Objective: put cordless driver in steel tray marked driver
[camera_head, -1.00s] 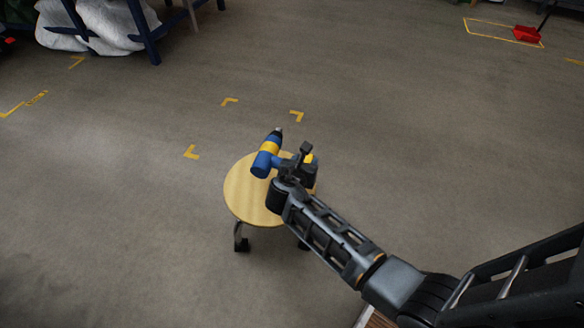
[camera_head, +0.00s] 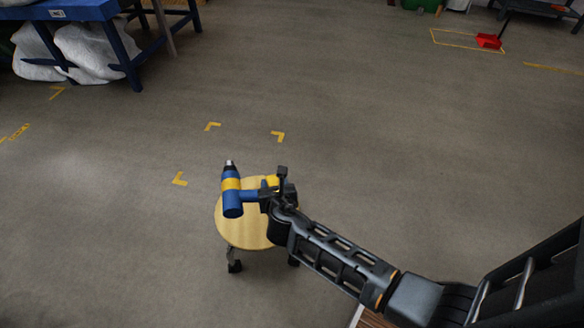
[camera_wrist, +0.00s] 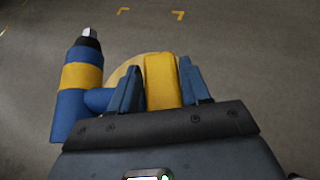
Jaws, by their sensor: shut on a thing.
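The cordless driver (camera_head: 232,193) is blue with a yellow band and a dark, silver-tipped nose. My gripper (camera_head: 273,189) is shut on it, on the handle side, and holds it above a round wooden stool (camera_head: 252,232). In the wrist view the driver body (camera_wrist: 77,95) shows at the left, nose up. A yellow part of the driver (camera_wrist: 161,80) sits between my two fingers, and the stool top shows behind it. I cannot tell how far the driver is above the stool. No steel tray marked driver can be made out in these frames.
A blue table (camera_head: 66,10) stands at the upper left with white sacks (camera_head: 92,50) under it. A red object (camera_head: 488,41) sits by a yellow floor outline at the upper right. Yellow corner marks (camera_head: 179,179) lie beyond the stool. The middle floor is open.

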